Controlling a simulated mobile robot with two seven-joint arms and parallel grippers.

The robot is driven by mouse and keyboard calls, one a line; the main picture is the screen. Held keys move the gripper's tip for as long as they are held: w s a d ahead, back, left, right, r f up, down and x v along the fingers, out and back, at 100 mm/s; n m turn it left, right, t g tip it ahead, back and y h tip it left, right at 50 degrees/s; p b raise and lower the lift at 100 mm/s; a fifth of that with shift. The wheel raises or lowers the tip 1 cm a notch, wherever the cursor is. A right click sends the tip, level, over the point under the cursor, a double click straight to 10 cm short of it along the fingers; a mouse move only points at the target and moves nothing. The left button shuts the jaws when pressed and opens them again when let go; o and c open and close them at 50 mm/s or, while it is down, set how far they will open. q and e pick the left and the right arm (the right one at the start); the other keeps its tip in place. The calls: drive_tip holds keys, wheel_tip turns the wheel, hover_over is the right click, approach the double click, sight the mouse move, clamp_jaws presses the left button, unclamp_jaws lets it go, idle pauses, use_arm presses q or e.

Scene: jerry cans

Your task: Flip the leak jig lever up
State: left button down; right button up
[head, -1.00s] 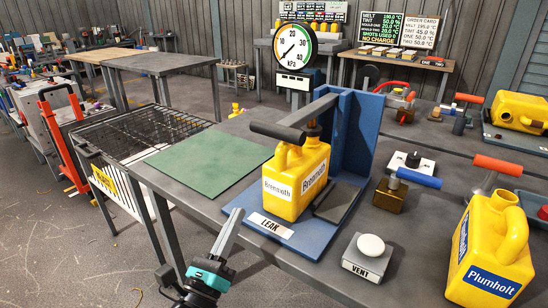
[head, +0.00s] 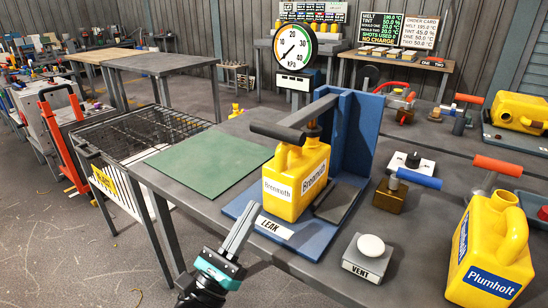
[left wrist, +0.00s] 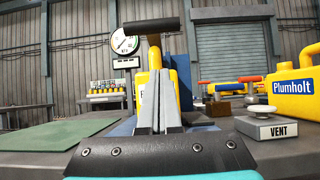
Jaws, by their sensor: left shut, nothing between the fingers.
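The leak jig is a blue base and upright plate (head: 356,130) marked LEAK. Its lever, a grey bar with a dark handle (head: 278,132), reaches over the yellow Brenmoth can (head: 297,180), which stands upright on the base. In the left wrist view the dark handle (left wrist: 150,26) rises above the fingers, and the can is mostly hidden behind them. My left gripper (head: 243,222) is shut and empty, in front of the jig's front left edge and apart from the lever. My right gripper is not in view.
A grey VENT button box (head: 369,257) and a yellow Plumholt can (head: 490,240) stand right of the jig. A green mat (head: 205,163) lies on the bench left of it. A pressure gauge (head: 295,46) stands behind. A wire basket (head: 150,135) is at the left.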

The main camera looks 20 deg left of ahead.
use_arm(q)
drive_tip(key=s+r+x, duration=0.1)
drive_tip(key=r+x, duration=0.1)
drive_tip(key=x, duration=0.9)
drive_tip(key=shift+a+r+p, duration=0.2)
drive_tip(key=shift+p, duration=0.25)
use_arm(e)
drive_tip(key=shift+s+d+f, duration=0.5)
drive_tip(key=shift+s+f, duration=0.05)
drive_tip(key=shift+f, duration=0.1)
use_arm(q)
drive_tip(key=shift+s, duration=0.15)
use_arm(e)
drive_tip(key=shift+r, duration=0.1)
